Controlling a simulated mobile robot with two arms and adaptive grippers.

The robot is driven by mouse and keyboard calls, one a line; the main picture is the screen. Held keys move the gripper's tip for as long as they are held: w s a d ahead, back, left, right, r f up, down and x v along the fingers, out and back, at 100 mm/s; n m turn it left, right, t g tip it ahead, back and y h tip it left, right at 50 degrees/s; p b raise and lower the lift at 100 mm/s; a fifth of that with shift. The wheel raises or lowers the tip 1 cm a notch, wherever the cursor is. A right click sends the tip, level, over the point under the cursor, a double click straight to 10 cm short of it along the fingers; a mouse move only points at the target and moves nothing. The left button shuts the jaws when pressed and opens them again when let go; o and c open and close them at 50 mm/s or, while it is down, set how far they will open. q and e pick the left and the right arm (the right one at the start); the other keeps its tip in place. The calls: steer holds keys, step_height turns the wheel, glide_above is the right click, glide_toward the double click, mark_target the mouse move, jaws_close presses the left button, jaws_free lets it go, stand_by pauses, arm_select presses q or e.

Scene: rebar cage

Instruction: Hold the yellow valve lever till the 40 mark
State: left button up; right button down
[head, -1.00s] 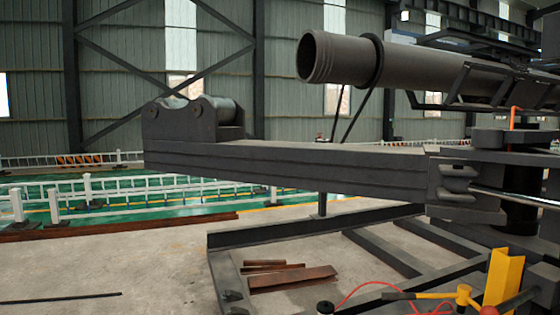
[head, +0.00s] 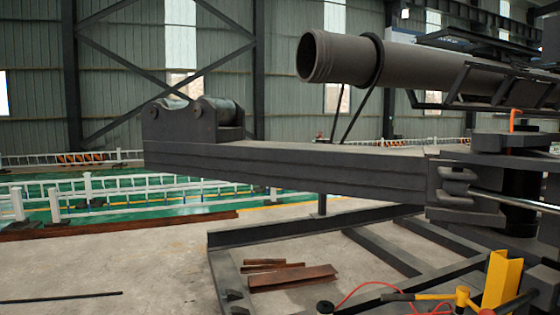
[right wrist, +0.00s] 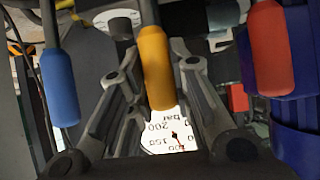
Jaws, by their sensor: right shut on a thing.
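The yellow valve lever (right wrist: 158,85) hangs in the middle of the right wrist view. My right gripper (right wrist: 153,52) is shut on it, with one grey finger on each side. Behind and below it is a white pressure gauge (right wrist: 170,135) marked in bar, with a red needle. I cannot read the needle's value or make out a 40 mark. Neither gripper shows in the head view, and my left gripper is in no view.
A blue lever (right wrist: 60,88) hangs left of the yellow one and a red lever (right wrist: 270,50) right of it. In the head view a dark beam (head: 290,165) with rollers and a large pipe (head: 350,60) extend from the machine. Loose steel pieces (head: 290,277) lie on the floor.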

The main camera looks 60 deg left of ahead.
steer(key=shift+w+d+r+g+p, duration=0.15)
steer(key=shift+w+g+p, duration=0.15)
steer(key=shift+p, duration=0.2)
steer(key=shift+w, duration=0.15)
steer(key=shift+f, duration=0.2)
